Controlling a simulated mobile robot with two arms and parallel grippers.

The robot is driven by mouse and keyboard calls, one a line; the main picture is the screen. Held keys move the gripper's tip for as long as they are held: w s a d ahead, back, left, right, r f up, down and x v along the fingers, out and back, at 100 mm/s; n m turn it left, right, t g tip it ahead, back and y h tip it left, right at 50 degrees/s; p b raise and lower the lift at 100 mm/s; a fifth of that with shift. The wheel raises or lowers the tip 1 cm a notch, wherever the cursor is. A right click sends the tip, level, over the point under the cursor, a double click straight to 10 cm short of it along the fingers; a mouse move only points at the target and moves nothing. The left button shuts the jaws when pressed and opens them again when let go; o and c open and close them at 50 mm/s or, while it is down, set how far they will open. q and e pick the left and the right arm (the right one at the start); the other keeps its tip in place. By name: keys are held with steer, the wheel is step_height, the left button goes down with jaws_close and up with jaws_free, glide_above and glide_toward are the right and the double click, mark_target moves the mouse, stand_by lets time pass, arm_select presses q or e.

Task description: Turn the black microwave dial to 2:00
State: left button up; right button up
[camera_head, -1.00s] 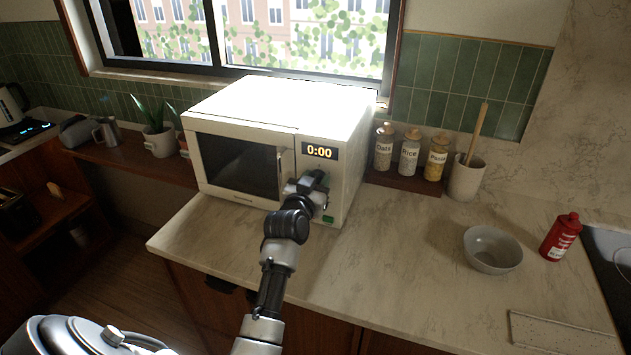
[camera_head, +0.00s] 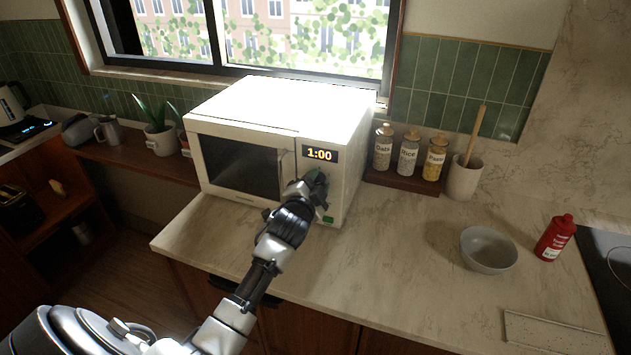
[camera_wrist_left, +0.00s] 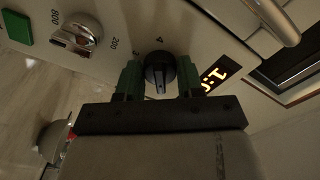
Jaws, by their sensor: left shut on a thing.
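The white microwave (camera_head: 285,105) stands on the counter with its door shut. Its display (camera_head: 320,155) reads 1:00 in the head view and shows partly in the left wrist view (camera_wrist_left: 215,76). The black dial (camera_wrist_left: 159,70) sits between the two green fingers of my left gripper (camera_wrist_left: 159,78), which is shut on it. In the head view my left gripper (camera_head: 316,182) is at the control panel below the display and largely hides the dial. My right gripper is not in view.
A silver dial (camera_wrist_left: 82,37) with printed numbers and a green button (camera_wrist_left: 17,27) are on the same panel. Labelled jars (camera_head: 409,152), a utensil crock (camera_head: 464,178), a grey bowl (camera_head: 488,250) and a red bottle (camera_head: 555,238) stand to the right. The counter front is clear.

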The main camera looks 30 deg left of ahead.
arm_select(q)
steer(key=m, duration=0.3)
steer(key=shift+m, duration=0.4)
steer(key=m+p, duration=0.1)
steer(key=m, duration=0.2)
steer(key=shift+m, duration=0.3)
steer(key=m+p, duration=0.1)
steer(key=m, duration=0.4)
steer(key=shift+m, duration=0.4)
steer(key=o, duration=0.9)
